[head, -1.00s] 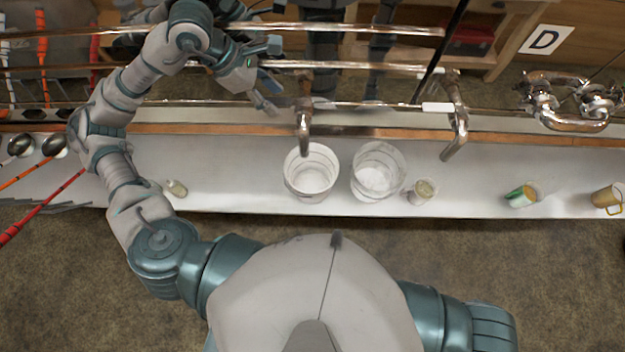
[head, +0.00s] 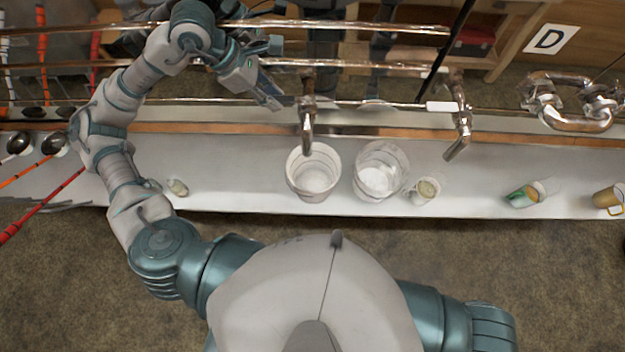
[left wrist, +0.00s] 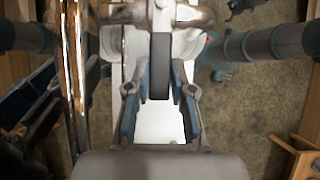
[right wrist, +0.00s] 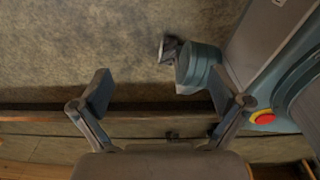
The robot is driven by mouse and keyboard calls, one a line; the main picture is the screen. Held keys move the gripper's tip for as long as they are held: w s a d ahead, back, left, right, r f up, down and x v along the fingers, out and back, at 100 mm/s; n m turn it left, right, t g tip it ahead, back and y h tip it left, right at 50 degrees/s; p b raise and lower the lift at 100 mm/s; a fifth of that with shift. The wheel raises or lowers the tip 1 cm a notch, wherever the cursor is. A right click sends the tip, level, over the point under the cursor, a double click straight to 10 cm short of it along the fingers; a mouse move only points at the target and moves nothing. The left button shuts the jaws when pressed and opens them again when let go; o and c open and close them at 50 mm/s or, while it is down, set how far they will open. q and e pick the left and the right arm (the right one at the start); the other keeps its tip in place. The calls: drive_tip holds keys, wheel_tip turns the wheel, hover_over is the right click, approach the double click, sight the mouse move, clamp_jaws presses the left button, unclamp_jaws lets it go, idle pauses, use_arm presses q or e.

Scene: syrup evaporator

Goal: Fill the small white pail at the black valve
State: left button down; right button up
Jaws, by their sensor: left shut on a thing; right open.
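A white pail (head: 300,181) stands upright on the bench below a metal spout (head: 307,135); I cannot tell its fill level. A second, more see-through pail (head: 392,188) stands just right of it. My left gripper (head: 276,101) is at the pipe beside the top of the spout. In the left wrist view its fingers (left wrist: 160,104) are shut on a dark upright bar (left wrist: 160,68), which looks like the black valve's handle. My right gripper (right wrist: 158,90) is open and empty in the right wrist view, over the floor, away from the bench.
Another spout (head: 461,135) hangs to the right. Small jars (head: 424,190), a green-marked cup (head: 522,196) and a tan mug (head: 607,196) are on the bench (head: 240,185). Copper pipes (head: 370,66) run behind, under my left forearm.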

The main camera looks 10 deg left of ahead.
use_arm(q)
drive_tip(key=shift+d, duration=0.15)
drive_tip(key=shift+s+f, duration=0.1)
drive_tip(key=shift+s+n+t+b, duration=0.2)
drive_tip(key=shift+n+t+b, duration=0.25)
drive_tip(key=shift+n, duration=0.25)
drive_tip(key=shift+s+d+n+t+y, duration=0.1)
drive_tip(key=shift+s+n+t+y, duration=0.35)
drive_tip(key=shift+n, duration=0.35)
use_arm(e)
drive_tip(key=shift+a+f, duration=0.55)
drive_tip(key=shift+f, duration=0.15)
drive_tip(key=shift+d, duration=0.1)
